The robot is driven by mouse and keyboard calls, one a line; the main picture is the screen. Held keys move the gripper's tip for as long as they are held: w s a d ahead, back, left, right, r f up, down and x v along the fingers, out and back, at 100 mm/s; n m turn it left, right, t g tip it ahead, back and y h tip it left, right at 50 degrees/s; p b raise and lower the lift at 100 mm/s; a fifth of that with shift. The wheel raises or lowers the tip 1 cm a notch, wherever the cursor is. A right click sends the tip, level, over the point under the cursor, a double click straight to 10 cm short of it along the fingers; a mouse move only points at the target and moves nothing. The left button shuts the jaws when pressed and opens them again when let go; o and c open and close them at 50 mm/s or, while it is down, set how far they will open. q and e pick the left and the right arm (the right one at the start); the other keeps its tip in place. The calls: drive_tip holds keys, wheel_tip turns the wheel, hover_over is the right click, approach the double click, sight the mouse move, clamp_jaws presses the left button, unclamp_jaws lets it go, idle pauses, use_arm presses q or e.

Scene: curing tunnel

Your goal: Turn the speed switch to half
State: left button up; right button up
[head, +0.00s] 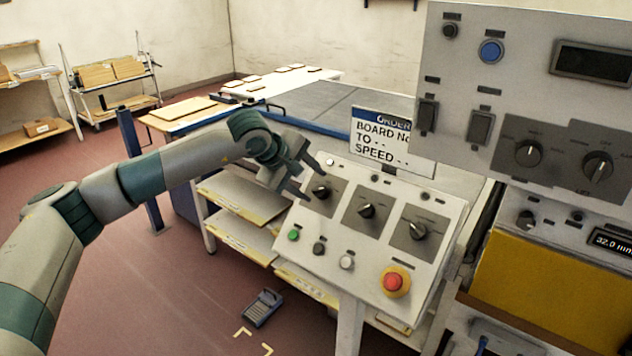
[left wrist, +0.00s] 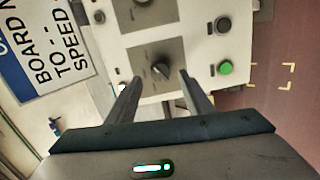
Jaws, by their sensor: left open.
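A tilted white control panel (head: 336,233) carries three black rotary switches on grey plates: a left one (head: 321,192), a middle one (head: 367,211) and a right one (head: 418,231). Their labels are too small to read, so I cannot tell which is the speed switch. My left gripper (head: 315,187) is open at the left switch. In the left wrist view, that switch (left wrist: 158,68) shows between and just beyond the two fingertips (left wrist: 160,79). I cannot tell whether they touch it. My right gripper is in neither view.
The panel also has a green button (head: 294,235), a white button (head: 347,262) and a red emergency stop (head: 396,282). An order sign (head: 385,138) stands behind it. A taller console (head: 530,95) with more knobs stands at right.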

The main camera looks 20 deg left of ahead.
sight(317, 189)
use_arm(q)
drive_tip(key=shift+p+x, duration=0.45)
drive_tip(key=shift+x, duration=1.4)
drive_tip(key=c, duration=1)
drive_tip(key=shift+c, duration=0.2)
drive_tip(key=shift+f, duration=0.1)
